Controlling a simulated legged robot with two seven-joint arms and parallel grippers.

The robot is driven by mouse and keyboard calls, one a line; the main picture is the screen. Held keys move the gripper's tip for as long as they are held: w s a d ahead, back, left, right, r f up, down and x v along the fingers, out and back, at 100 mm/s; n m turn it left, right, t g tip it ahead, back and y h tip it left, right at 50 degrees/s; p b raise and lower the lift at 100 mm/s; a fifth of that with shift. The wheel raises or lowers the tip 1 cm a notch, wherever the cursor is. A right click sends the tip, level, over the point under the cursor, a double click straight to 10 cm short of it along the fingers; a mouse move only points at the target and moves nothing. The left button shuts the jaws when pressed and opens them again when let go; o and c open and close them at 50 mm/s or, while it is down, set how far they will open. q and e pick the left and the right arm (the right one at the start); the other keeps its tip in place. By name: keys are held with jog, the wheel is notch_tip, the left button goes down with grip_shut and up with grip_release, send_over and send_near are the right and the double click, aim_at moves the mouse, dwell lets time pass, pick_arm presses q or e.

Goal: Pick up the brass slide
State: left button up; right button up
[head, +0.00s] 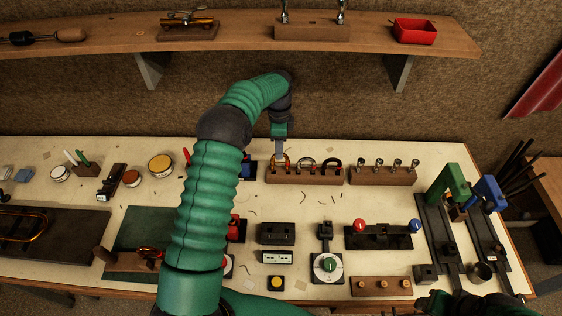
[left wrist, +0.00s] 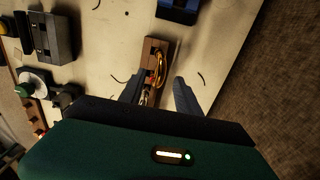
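The brass slide (head: 281,161), a U-shaped orange-gold tube, stands at the left end of a wooden rack (head: 300,177). A silver U slide (head: 306,163) and a black U slide (head: 332,162) stand to its right. My left gripper (head: 280,154) points down right at the brass slide and partly covers it. In the left wrist view the two fingers of my left gripper (left wrist: 158,88) are apart, with the brass slide (left wrist: 160,68) showing just beyond and between the tips. I cannot tell whether they touch it. Part of my right arm shows at the bottom right.
A second wooden rack with silver pieces (head: 382,175) stands close on the right. A dark blue block (head: 249,167) is close on the left. Black fixtures (head: 378,237) stand in front. A shelf (head: 240,37) runs along the wall above.

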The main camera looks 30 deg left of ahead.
pick_arm(q)
jog(key=f, duration=0.2)
jog(key=f+p, duration=0.1)
jog(key=f, duration=0.1)
jog(key=shift+w+d+f, duration=0.15)
jog(key=shift+w+f, duration=0.05)
jog(key=shift+f, duration=0.1)
jog(key=shift+s+d+r, duration=0.15)
jog(key=shift+d+r, duration=0.1)
jog(key=shift+d, duration=0.25)
jog(key=c, duration=0.4)
jog(key=shift+c, duration=1)
jog(key=shift+a+f, duration=0.1)
jog(key=shift+c, duration=1.2)
jog(key=shift+a+f, duration=0.1)
jog(key=shift+a, duration=0.45)
grip_shut()
pick_arm(e)
jog(key=shift+w+a+r, duration=0.2)
jog(key=shift+a+r, duration=0.1)
jog(key=shift+r, duration=0.45)
